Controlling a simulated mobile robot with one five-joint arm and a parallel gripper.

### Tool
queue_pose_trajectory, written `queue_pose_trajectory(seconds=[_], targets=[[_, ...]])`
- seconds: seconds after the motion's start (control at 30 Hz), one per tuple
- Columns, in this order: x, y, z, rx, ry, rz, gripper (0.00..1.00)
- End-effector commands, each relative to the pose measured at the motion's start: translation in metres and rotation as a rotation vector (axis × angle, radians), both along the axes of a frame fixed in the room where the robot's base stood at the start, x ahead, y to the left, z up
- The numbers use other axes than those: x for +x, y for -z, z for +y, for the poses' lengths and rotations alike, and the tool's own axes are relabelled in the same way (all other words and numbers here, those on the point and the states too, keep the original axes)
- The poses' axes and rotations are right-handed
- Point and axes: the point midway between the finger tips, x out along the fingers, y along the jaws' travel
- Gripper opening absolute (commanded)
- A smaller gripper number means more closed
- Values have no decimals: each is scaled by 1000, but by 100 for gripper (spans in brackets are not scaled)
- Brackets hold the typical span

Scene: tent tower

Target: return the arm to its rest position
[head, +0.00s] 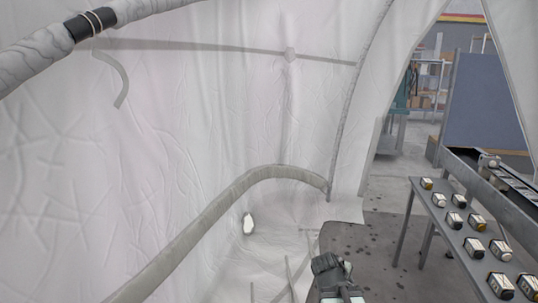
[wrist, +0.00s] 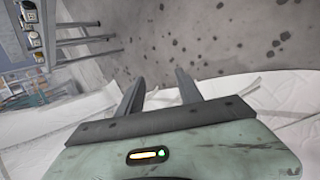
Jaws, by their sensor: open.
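My gripper (wrist: 159,78) shows in the wrist view with its two dark fingers apart and nothing between them. Speckled grey floor and white fabric lie beyond the fingertips. In the head view, a dark and pale green part of my arm (head: 335,276) shows at the bottom, right of centre. Whether the fingers themselves are in the head view, I cannot tell.
White tent fabric (head: 200,130) fills the left, with a curved padded tube (head: 215,208) along it. A grey table (head: 455,232) with several small boxes stands at the right. A blue-grey panel (head: 485,105) stands behind it. Speckled floor (head: 385,245) lies between tent and table.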

Motion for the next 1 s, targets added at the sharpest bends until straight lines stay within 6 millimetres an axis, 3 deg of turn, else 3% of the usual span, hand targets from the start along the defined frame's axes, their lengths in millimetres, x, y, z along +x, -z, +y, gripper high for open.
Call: queue_pose_trajectory(seconds=[0.03,0.2,0.3,0.37,0.4,0.43,0.8,0.9,1.0], targets=[[-9,12,27,109,69,11,42],[-56,42,95,484,455,100,42],[-81,47,123,616,686,168,42],[-92,47,128,639,819,183,42],[-93,37,128,642,877,166,42],[-93,19,128,641,868,167,42],[-92,-95,127,639,862,164,42],[-91,-114,127,639,861,163,42],[-91,-119,127,639,861,163,42]])
